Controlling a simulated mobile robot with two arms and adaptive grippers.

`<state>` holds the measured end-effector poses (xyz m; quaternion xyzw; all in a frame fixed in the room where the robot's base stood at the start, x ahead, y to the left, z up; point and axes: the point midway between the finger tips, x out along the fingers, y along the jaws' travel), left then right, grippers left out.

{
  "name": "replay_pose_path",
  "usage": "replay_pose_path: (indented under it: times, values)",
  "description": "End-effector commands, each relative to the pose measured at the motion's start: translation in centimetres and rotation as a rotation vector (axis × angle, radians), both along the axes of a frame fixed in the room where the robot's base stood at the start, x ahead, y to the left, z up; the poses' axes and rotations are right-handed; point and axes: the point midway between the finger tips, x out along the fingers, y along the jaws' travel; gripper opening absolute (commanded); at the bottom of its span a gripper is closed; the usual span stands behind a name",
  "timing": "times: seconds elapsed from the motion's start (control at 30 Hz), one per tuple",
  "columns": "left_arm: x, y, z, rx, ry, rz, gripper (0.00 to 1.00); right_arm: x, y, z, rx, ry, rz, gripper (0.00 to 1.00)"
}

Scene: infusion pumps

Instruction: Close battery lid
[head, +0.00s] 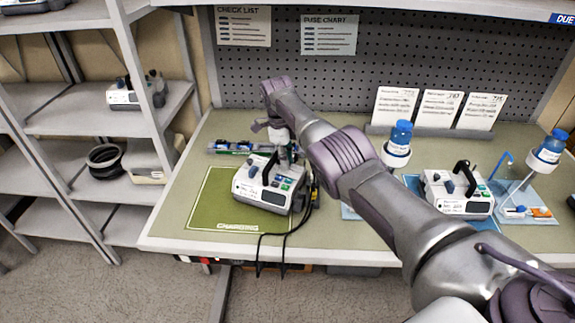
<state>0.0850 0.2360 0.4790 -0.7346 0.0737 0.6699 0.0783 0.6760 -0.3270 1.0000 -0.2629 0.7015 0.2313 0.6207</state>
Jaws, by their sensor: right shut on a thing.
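A white infusion pump (264,190) with a dark knob and green buttons stands on the green charging mat (207,200). My right arm reaches across from the right. My right gripper (284,153) points down at the back right top of this pump and is shut on a part of it. The gripper and wrist cover that part, so I cannot tell whether it is the battery lid or the handle, nor how far the lid is open. My left gripper is not in view.
A second pump (455,191) stands on a blue mat at the right, near blue-capped bottles (398,146). Battery-like items (232,147) lie behind the first pump. Black cables (285,235) hang over the table's front edge. Grey shelves (90,122) stand at the left.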

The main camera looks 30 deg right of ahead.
Motion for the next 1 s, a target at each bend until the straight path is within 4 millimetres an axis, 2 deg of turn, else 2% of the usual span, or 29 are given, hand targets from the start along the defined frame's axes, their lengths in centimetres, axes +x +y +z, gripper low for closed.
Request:
replay_pose_path:
  times: [0.1,0.57,0.6,0.73,0.77,1.0]
  values:
    - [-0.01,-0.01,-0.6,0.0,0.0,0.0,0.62,-0.04,0.15,-0.35,-0.003,0.012,0.0,0.0]
    - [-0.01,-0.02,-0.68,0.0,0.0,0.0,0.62,-0.09,0.16,-0.33,-0.006,0.016,0.0,0.0]
    - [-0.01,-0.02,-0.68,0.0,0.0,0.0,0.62,-0.09,0.16,-0.34,-0.006,0.016,0.0,0.21]
    - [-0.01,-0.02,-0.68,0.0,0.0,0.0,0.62,-0.07,0.14,-0.32,-0.007,0.015,0.0,0.43]
    - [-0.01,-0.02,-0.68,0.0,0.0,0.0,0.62,-0.06,0.13,-0.3,-0.007,0.015,0.0,0.45]
    - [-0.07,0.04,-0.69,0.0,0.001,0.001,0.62,0.01,0.08,-0.17,-0.008,0.013,0.001,0.45]
